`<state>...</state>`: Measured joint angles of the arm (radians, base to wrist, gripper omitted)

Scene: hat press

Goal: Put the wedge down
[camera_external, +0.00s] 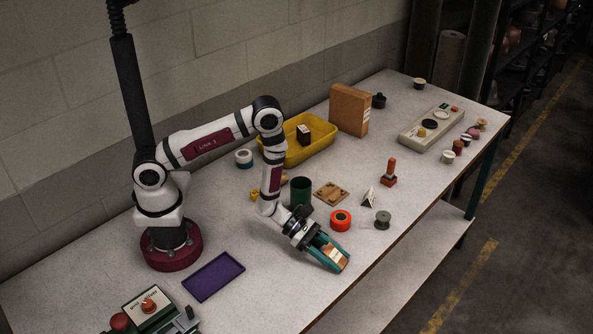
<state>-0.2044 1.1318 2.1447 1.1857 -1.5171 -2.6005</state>
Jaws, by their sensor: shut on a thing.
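My gripper (337,258) has teal fingers and is shut on a brown wooden wedge (335,256) with a pale band across it. The gripper points down and to the right, low over the front part of the table (290,300). The fingers hide the wedge's sides and some of its shape. I cannot tell whether the wedge touches the tabletop.
An orange tape roll (341,220), a grey spool (382,220) and a green cup (301,192) stand behind the gripper. A purple tray (213,277) lies to the left. The table's front edge is close on the right. Bare tabletop lies between tray and gripper.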

